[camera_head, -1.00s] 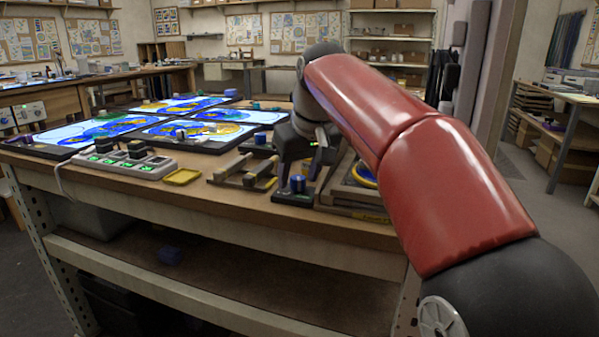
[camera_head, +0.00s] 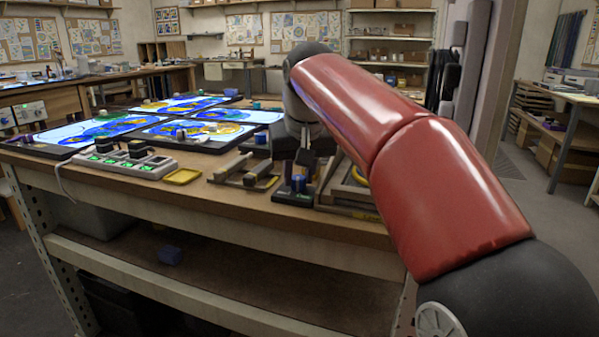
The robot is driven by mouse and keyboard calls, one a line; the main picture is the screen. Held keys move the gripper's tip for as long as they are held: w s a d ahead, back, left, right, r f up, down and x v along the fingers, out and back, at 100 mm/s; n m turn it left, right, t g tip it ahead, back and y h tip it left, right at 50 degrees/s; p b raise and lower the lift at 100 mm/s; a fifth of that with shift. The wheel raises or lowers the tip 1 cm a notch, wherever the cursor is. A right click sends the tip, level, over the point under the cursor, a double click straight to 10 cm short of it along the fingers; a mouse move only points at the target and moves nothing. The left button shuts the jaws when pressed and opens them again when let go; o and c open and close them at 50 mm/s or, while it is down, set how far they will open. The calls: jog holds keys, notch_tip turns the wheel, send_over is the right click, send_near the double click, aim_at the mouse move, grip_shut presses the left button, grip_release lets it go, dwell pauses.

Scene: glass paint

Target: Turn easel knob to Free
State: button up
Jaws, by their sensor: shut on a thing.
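Any Free marking or pointer on the base is too small to read.
A wooden rack (camera_head: 243,172) lies just left of the base, with a yellow tray (camera_head: 183,177) and a grey power strip (camera_head: 126,163) further left. Lit glass panels (camera_head: 187,133) fill the bench behind. A wooden frame (camera_head: 350,192) lies close on the right.

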jog(key=m+h, duration=0.1)
jog(key=m, duration=0.3)
jog(key=shift+a+m+h, duration=0.2)
jog(key=shift+m+h, duration=0.1)
jog(key=shift+h, duration=0.1)
jog(key=shift+a+m+h, duration=0.1)
jog(key=shift+m+h, duration=0.7)
jog(key=shift+m, duration=1.4)
jog(key=o, duration=1)
jog(key=shift+g, duration=0.3)
jog(key=shift+v, duration=3.9)
jog(key=shift+s, duration=0.1)
